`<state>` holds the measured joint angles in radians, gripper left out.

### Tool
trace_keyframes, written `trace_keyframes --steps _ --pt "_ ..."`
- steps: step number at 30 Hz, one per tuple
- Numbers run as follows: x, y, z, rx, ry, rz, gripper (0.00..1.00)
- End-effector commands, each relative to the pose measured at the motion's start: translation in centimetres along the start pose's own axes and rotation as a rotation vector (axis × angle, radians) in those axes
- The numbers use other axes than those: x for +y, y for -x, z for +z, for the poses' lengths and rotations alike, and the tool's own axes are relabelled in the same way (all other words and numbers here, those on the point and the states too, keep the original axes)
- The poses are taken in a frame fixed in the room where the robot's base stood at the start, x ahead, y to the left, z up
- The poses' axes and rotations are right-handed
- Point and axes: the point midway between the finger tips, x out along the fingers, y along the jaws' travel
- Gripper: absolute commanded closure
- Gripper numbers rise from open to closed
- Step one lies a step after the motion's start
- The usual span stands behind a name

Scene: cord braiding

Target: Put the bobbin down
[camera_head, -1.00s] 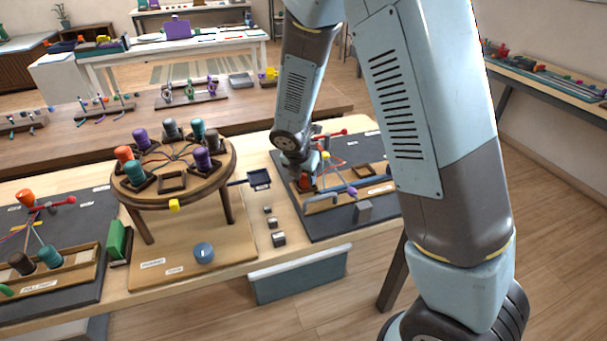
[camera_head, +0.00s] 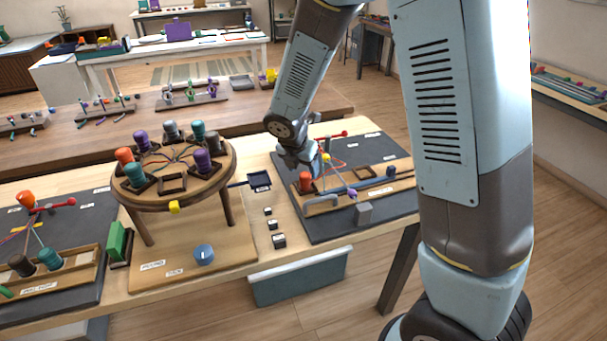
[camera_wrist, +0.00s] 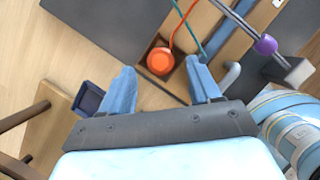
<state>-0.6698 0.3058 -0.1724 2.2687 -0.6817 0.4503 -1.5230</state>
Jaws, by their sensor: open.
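The orange bobbin (camera_head: 305,183) sits upright in a wooden holder at the left end of the dark board on the right. In the wrist view the bobbin (camera_wrist: 160,61) shows its round top in a square socket, with a red cord running from it. My gripper (camera_head: 312,165) is open and empty, above and behind the bobbin in the head view. In the wrist view my two blue fingers (camera_wrist: 160,72) are spread wide to either side of the bobbin's picture, touching nothing visible. The rest of the bobbin's socket is partly hidden.
A round braiding stand (camera_head: 172,181) with several coloured bobbins stands to the left. A grey bracket (camera_head: 321,204), a grey block (camera_head: 364,213) and a purple bead (camera_head: 352,193) are close to the orange bobbin. A small dark tray (camera_head: 259,180) lies left of the board.

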Motion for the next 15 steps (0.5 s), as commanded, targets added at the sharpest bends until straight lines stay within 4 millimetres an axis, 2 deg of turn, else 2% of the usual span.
trace_keyframes --steps 9,15 --pt "0.0 5.1 0.0 -0.001 -0.001 0.003 0.38" --pt "0.0 7.0 0.0 0.000 0.000 0.001 0.38"
